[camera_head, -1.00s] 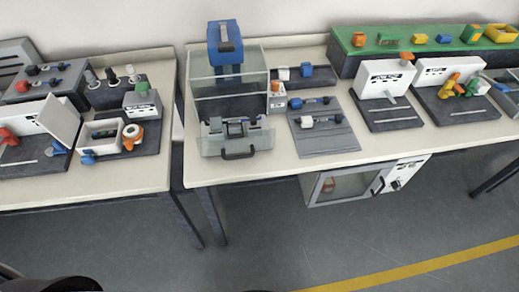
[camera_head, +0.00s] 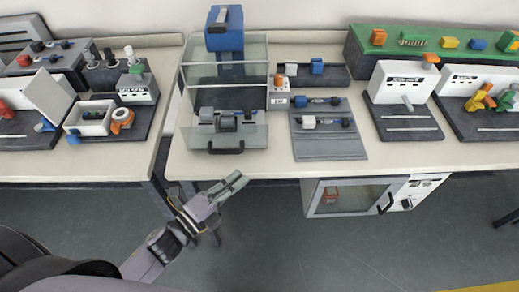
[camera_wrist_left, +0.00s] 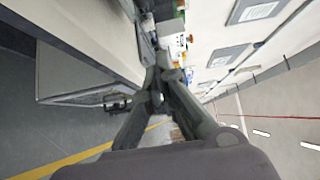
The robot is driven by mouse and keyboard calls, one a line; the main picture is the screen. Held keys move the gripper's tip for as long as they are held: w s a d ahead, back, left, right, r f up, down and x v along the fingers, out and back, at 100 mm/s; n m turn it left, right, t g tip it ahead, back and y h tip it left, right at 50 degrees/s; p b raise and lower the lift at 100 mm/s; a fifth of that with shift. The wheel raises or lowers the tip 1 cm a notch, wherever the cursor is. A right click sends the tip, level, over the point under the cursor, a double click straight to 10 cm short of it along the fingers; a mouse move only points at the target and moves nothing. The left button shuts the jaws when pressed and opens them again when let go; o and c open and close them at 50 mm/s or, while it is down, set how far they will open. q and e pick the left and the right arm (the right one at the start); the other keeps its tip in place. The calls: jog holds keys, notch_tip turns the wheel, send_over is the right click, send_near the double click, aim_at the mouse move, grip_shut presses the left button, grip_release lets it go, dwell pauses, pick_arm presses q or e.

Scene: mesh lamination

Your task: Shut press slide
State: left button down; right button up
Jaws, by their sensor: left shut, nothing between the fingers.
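The press has a blue head (camera_head: 224,30) above a clear-walled housing (camera_head: 256,76) on the middle table. Its slide (camera_head: 250,140) sticks out in front of the housing towards the table's front edge, carrying a dark and grey fixture (camera_head: 227,123). A black handle (camera_head: 226,151) is on the slide's front. My left gripper (camera_head: 238,180) is shut and empty, in front of the table edge, below the handle in the picture and apart from it. Its fingers meet in the left wrist view (camera_wrist_left: 158,74). My right gripper is not in view.
A grey pad with tools (camera_head: 330,145) lies right of the press; a small white box with an orange button (camera_head: 279,94) stands between. A cabinet with a glass door (camera_head: 345,198) hangs below the table. The floor in front (camera_head: 270,250) is clear.

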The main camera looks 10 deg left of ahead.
aim_at(253, 111)
pick_arm(q)
jog(key=x, duration=0.3)
jog(key=a+p+x, duration=0.1)
jog(key=x, duration=0.3)
jog(key=w+a+p+x, duration=0.1)
jog(key=x, duration=0.2)
jog(key=shift+w, duration=0.6)
jog(key=shift+f, duration=0.1)
jog(key=shift+a, duration=0.1)
jog(key=w+a+b, duration=0.1)
jog(key=w, duration=0.4)
jog(key=w+a+b, duration=0.2)
jog(key=w, duration=0.3)
jog(key=w+a+b, duration=0.1)
jog(key=w+b, duration=0.1)
jog(key=w, duration=0.3)
jog(key=shift+w+a, duration=0.25)
jog(key=shift+w, duration=0.25)
jog(key=shift+a, duration=0.1)
jog(key=shift+r, duration=0.2)
